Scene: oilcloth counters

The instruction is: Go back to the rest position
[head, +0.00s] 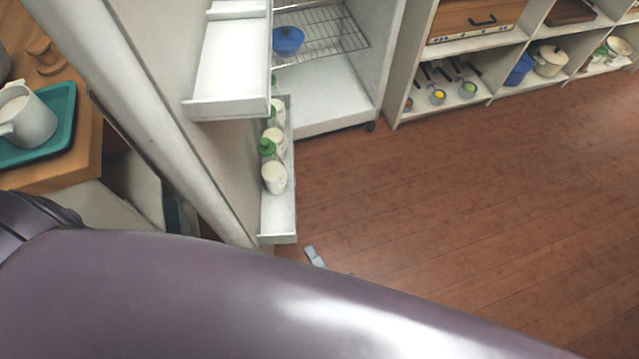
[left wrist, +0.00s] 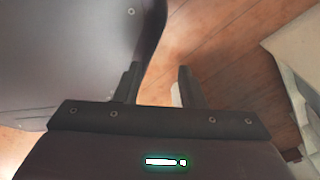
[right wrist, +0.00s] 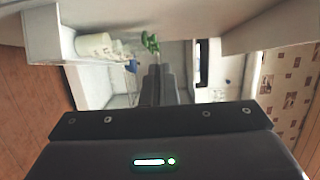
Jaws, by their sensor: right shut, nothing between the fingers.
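My right gripper (right wrist: 160,78) shows in the right wrist view with its two dark fingers together and nothing between them. It points towards a white interior, with the rack of bottles to the left of its fingers. In the head view only a small grey piece, likely its tip (head: 314,257), shows past my arm. My left gripper (left wrist: 156,84) shows in the left wrist view with its fingers apart and an empty gap over the wood floor. A smooth purple-grey part of mine lies close to its left finger. In the head view my large arm link hides the lower part.
A white door rack (head: 278,225) holds white bottles (head: 274,178) with green caps. A blue pot (head: 288,41) sits on a wire shelf (head: 335,35). A teal tray (head: 62,140) with a white pitcher (head: 28,120) is at left. The floor (head: 450,200) at right is clear.

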